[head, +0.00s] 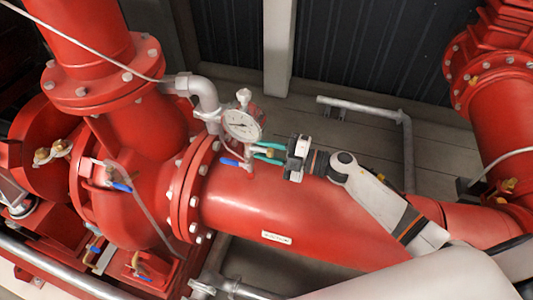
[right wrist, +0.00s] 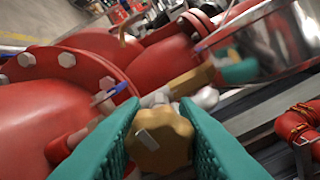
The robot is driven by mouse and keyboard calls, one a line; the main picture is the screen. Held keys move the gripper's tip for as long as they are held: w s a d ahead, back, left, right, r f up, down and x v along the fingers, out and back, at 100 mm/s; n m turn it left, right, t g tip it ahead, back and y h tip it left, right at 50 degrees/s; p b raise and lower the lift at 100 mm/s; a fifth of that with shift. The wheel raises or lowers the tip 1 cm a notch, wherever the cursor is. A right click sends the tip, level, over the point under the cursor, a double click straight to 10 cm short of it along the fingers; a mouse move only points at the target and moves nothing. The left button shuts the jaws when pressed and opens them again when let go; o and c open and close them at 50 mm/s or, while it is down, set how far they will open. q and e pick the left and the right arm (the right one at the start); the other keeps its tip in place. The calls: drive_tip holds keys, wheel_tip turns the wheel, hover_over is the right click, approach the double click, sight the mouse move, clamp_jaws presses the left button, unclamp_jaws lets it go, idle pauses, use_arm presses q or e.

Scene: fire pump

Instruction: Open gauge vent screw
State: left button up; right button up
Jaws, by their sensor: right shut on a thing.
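The pressure gauge (head: 242,125) has a white round dial and stands on a short fitting on top of the red pipe (head: 290,220) in the head view. Its silver case (right wrist: 285,40) is at the upper right of the right wrist view. My right gripper (head: 261,152) reaches in from the right, just below and right of the dial. In the right wrist view its teal fingers are shut on a brass knob (right wrist: 160,140), which looks like the vent screw. The fingers touch the knob from both sides and hide its edges. My left gripper is not in view.
A blue lever (head: 229,161) sits left of the fitting. A bolted red flange (head: 190,190) stands to the left. A grey pipe elbow (head: 205,95) rises behind the gauge. A grey rail (head: 365,105) stands on the floor behind, with open floor around it.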

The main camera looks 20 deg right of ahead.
drive_tip(key=n+b, duration=0.2)
drive_tip(key=n, duration=0.1)
drive_tip(key=shift+f+n, duration=0.15)
drive_tip(key=shift+n, duration=0.25)
drive_tip(key=n+b, duration=0.3)
drive_tip(key=shift+n, duration=0.3)
drive_tip(key=n+b, duration=0.3)
drive_tip(key=n, duration=0.1)
drive_tip(key=shift+s+n+b, duration=0.1)
drive_tip(key=shift+n+b, duration=0.85)
drive_tip(key=shift+n, duration=0.15)
drive_tip(key=o, duration=1)
drive_tip(key=shift+r, duration=0.2)
